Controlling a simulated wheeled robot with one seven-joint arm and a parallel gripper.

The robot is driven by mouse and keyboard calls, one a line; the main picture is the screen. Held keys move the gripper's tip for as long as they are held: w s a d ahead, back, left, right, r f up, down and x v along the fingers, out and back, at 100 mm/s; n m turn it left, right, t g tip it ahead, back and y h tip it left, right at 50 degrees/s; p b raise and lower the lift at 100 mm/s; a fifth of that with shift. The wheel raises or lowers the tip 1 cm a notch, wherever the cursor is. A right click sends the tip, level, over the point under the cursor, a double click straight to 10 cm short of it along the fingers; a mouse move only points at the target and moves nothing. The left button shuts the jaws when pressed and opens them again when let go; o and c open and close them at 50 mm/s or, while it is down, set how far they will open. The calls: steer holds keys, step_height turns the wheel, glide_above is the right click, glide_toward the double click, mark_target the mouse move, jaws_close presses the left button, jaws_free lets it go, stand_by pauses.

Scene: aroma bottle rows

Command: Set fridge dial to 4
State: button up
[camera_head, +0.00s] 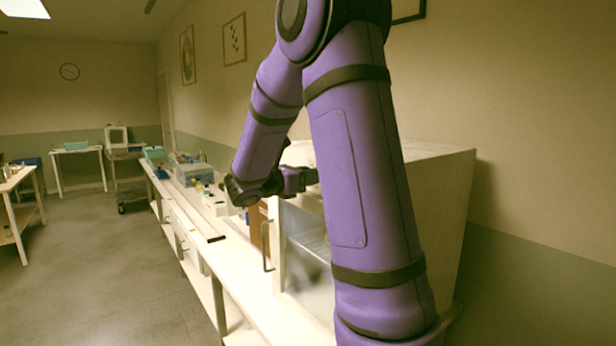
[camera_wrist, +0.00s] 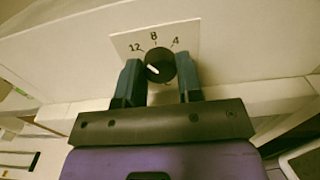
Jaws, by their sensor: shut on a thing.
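The fridge dial (camera_wrist: 161,66) is a round black knob on a pale plate (camera_wrist: 122,41) marked 12, 8 and 4 from left to right. A short white pointer mark shows on the knob's left, lower part, away from the 4. My gripper (camera_wrist: 159,61) has one dark finger on each side of the knob and is shut on it. In the head view my gripper (camera_head: 297,180) is at the front of the white fridge (camera_head: 445,190), whose dial is hidden there. My purple arm covers much of the fridge.
The fridge stands on a long white bench (camera_head: 240,262) along the right wall. Its lower front shows a see-through compartment (camera_head: 310,255) beside a brown panel with a handle (camera_head: 265,245). Bottles and boxes (camera_head: 195,174) stand farther along the bench.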

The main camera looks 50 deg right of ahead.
steer(key=m, duration=0.4)
steer(key=shift+m, duration=0.3)
steer(key=m, duration=0.3)
steer(key=shift+m, duration=0.3)
steer(key=m, duration=0.3)
steer(key=shift+m, duration=2.1)
steer(key=o, duration=0.9)
steer(key=shift+a, duration=0.1)
